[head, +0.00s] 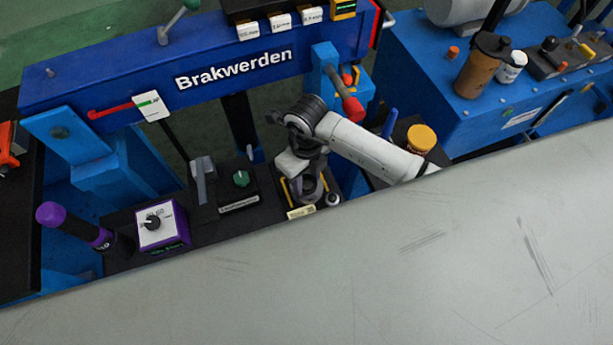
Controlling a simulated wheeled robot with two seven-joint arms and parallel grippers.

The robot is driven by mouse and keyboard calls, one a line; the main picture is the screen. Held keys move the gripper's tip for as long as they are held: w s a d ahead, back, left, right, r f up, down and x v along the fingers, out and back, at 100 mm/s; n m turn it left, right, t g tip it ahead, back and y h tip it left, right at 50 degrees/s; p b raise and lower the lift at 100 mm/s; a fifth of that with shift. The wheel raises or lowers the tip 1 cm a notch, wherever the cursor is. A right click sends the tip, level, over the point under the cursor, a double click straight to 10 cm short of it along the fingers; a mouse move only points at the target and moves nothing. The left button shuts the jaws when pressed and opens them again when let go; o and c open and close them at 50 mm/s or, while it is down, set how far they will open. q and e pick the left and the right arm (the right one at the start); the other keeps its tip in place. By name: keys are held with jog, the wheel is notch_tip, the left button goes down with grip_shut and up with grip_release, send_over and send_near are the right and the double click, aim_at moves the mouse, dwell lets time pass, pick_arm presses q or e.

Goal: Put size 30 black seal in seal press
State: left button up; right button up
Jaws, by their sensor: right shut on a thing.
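My right arm comes in from the right over the blue bench, and its gripper (303,178) points down at a small dark station with yellow edges and a pale label (301,212). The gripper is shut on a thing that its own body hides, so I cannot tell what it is. A small dark round part with a grey top (333,199) sits beside the gripper at the station's right side. I cannot make out the size 30 black seal, nor tell for sure which device is the seal press. My left gripper is out of view.
Left of the gripper stand a black device with a green knob (241,178), a purple box with a dial (160,223) and a purple-topped handle (75,222). A blue beam marked Brakwerden (110,65) crosses behind. A yellow-lidded jar (421,138) stands right. The grey surface in front (400,270) is bare.

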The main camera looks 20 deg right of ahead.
aim_at(306, 188)
jog(key=shift+f, duration=0.1)
jog(key=shift+f+b, duration=0.4)
jog(key=shift+s+f, duration=0.1)
jog(key=o, duration=1.1)
jog(key=shift+s+d+f, duration=0.1)
jog(key=shift+s, duration=0.1)
jog(key=shift+a, duration=0.2)
jog(key=shift+a+r, duration=0.1)
jog(key=shift+r, duration=0.25)
notch_tip(306, 188, up, 13)
jog(key=shift+w+d+p, duration=0.2)
jog(key=shift+w+p, duration=0.1)
jog(key=shift+p, duration=0.15)
jog(key=shift+f, duration=0.1)
